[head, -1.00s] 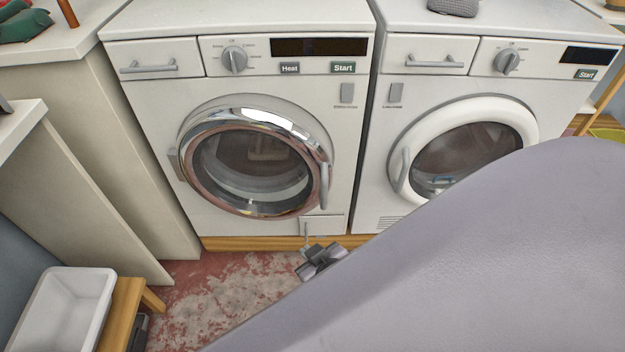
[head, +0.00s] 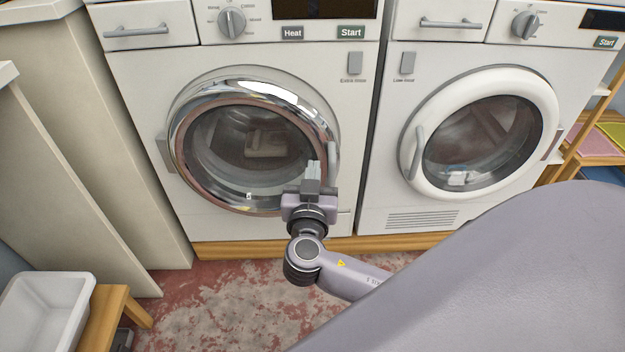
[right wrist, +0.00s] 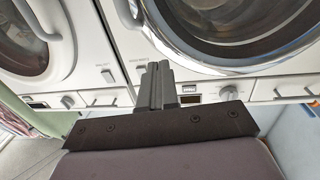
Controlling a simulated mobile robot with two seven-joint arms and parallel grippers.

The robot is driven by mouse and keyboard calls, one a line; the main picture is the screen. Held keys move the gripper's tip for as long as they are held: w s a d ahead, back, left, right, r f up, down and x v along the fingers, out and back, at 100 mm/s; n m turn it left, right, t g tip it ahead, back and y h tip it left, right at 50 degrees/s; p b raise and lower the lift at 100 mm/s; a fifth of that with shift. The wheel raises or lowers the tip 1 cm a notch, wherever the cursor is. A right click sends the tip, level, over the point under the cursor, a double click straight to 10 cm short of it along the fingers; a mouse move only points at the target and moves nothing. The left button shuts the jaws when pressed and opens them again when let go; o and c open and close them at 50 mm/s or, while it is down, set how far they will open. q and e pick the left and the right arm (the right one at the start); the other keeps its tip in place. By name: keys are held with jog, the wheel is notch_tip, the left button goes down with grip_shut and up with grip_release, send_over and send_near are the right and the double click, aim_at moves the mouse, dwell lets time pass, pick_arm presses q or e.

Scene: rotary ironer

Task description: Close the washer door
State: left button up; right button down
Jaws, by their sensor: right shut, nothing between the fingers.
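The washer (head: 135,110) is the left machine, with a round chrome-rimmed glass door (head: 250,150). The door's hinge is on the left and its grey handle (head: 332,158) on the right. The door lies at or close to the washer front; I cannot tell whether it is latched. My right gripper (head: 313,168) is shut and empty, pointing up in front of the door's lower right rim, beside the handle. In the right wrist view, its closed fingers (right wrist: 157,82) show before the washer front, with the chrome rim (right wrist: 205,68) beyond. Contact is unclear. My left gripper is out of view.
A second machine with a white-rimmed door (head: 485,135) stands to the right. A white basin (head: 45,310) on a wooden stool (head: 115,310) is at lower left. A beige cabinet side (head: 110,140) borders the washer. Red-grey floor (head: 215,300) is open in front.

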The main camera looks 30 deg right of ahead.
aim_at(317, 134)
jog(key=x, duration=0.9)
jog(key=shift+w+d+b, duration=0.1)
jog(key=shift+w+b, duration=0.1)
jog(key=shift+b, duration=0.15)
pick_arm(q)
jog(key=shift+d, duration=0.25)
pick_arm(e)
jog(key=shift+w, duration=0.1)
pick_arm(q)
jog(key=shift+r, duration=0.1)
